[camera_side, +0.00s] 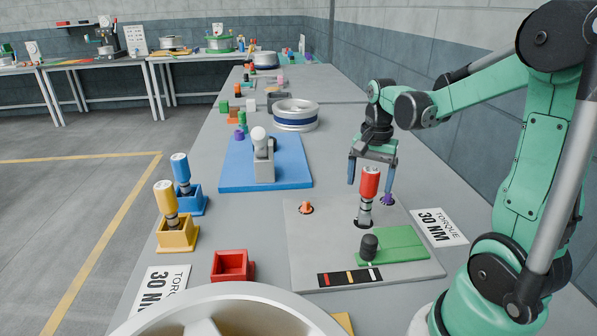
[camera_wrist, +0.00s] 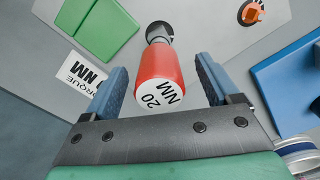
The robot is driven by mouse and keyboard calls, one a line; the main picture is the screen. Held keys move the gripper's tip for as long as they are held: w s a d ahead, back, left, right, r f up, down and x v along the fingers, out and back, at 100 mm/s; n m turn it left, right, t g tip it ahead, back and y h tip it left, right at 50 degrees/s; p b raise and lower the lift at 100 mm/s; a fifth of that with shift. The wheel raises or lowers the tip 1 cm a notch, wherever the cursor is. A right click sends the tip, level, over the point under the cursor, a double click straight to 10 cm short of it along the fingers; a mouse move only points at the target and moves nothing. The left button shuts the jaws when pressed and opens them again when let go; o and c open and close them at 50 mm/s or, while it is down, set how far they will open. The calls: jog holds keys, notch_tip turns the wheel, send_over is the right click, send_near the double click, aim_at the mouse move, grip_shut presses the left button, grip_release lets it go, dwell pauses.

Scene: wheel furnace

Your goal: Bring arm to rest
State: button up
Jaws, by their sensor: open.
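My gripper (camera_side: 372,172) is open above the grey board (camera_side: 310,245). In the side view its blue fingers hang on either side of and behind the top of a red torque driver. The red driver (camera_side: 369,183) stands upright in a dark socket on the board. In the wrist view the red driver (camera_wrist: 163,80), marked 20 NM, lies between the two spread fingers of my gripper (camera_wrist: 160,85), with gaps on both sides. My arm reaches in from the right.
A yellow driver (camera_side: 167,200) and a blue driver (camera_side: 181,172) stand in holders at left. A red holder (camera_side: 231,266) is empty. The board carries a green plate (camera_side: 392,245) with a black knob (camera_side: 369,246). A blue mat (camera_side: 240,178) and wheel (camera_side: 296,115) lie beyond.

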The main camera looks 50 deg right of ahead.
notch_tip(320, 180, up, 5)
jog(key=shift+a+f, duration=0.1)
jog(key=shift+f, duration=0.05)
jog(key=w+a+n+t, duration=0.1)
jog(key=a+n+t, duration=0.6)
jog(key=a+n, duration=0.8)
jog(key=shift+w+a+f, duration=0.4)
jog(key=shift+a, duration=0.8)
